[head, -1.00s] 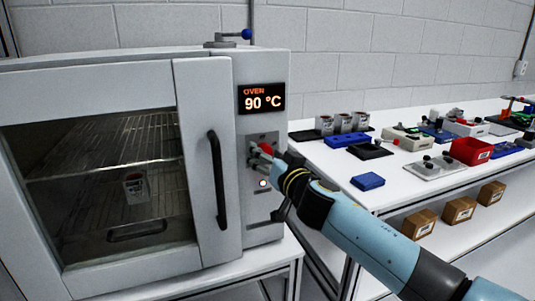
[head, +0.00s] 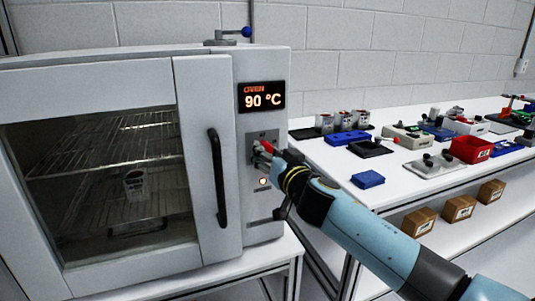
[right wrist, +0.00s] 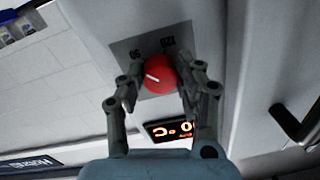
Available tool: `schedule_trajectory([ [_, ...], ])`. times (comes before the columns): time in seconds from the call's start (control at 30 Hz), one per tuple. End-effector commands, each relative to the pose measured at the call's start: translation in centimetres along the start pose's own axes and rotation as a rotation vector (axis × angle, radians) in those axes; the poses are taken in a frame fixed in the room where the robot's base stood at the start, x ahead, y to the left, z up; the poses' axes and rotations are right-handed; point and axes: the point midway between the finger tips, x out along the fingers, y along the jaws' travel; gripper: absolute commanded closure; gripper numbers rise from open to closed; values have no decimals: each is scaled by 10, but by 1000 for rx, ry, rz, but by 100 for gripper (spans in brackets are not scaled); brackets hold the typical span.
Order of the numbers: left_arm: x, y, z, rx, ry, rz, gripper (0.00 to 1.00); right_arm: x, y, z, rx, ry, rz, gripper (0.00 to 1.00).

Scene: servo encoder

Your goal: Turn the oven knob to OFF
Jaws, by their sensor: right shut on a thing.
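The oven (head: 90,75) stands at the left with its door shut, and its display (head: 261,97) reads 90 °C. The red oven knob (right wrist: 161,74) sits on a grey dial plate in the right wrist view, with a white pointer line and the marks 90 and 120 near it. In the head view the knob (head: 266,146) is partly hidden by my gripper. My right gripper (right wrist: 158,85) is shut on the knob, one finger on each side. The right gripper also shows in the head view (head: 264,155). My left gripper is not in view.
A black door handle (head: 217,178) stands just left of the knob panel.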

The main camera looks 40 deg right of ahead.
Motion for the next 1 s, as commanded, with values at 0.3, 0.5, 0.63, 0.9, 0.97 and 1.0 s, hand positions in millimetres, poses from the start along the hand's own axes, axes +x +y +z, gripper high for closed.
schedule_trajectory([
  [0.3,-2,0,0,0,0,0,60,0,0,0,-221,-12,3,97],
  [0.5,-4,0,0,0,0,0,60,0,1,-1,-410,-23,7,97],
  [0.63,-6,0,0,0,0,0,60,0,1,-1,-534,-30,9,97],
  [0.9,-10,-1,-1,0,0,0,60,0,1,-2,-790,-44,12,97],
  [0.97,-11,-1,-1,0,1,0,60,0,1,-2,-847,-47,13,97],
  [1.0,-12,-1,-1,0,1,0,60,0,1,-2,-885,-49,13,97],
])
